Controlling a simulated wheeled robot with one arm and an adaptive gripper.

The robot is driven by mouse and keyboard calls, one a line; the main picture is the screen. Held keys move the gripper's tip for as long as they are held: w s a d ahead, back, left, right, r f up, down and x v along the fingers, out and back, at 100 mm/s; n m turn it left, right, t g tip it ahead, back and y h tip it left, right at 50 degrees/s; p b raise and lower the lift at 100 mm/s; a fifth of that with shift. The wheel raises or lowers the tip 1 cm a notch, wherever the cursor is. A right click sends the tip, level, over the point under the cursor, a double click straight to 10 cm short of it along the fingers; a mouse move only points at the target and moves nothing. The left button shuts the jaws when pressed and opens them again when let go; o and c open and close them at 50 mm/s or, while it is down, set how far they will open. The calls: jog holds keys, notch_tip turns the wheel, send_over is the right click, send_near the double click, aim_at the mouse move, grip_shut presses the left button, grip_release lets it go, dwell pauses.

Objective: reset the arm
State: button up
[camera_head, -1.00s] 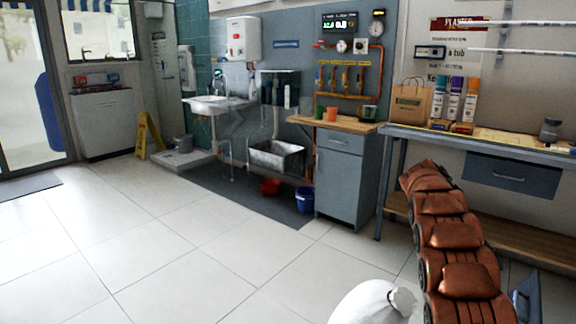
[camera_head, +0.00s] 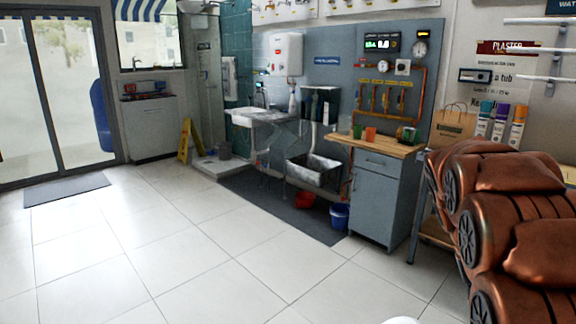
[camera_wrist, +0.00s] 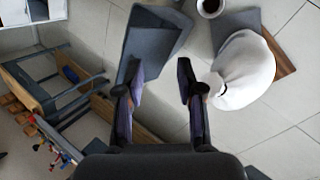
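My gripper (camera_wrist: 160,76) shows in the wrist view with its two dark fingers spread apart. Nothing is held between them; floor tiles show in the gap. A grey panel-like thing (camera_wrist: 155,38) lies beyond the left finger. My gripper is not visible in the head view.
A white sack (camera_wrist: 245,72) stands close right of the right finger. A shelved wooden bench (camera_wrist: 40,95) is at left. In the head view, a grey cabinet (camera_head: 378,200) and blue bucket (camera_head: 340,216) stand by the wall; the tiled floor (camera_head: 170,250) is open at left.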

jog(key=s+a+r+n+t+y+p, duration=0.1)
jog(key=s+a+p, duration=0.4)
jog(key=s+a, duration=0.5)
jog(key=s+a+r+n+y+p, duration=0.3)
jog(key=s+a+r+p, duration=0.2)
jog(key=s+a, duration=0.6)
jog(key=shift+s+t+p, duration=0.4)
jog(key=shift+p, duration=0.4)
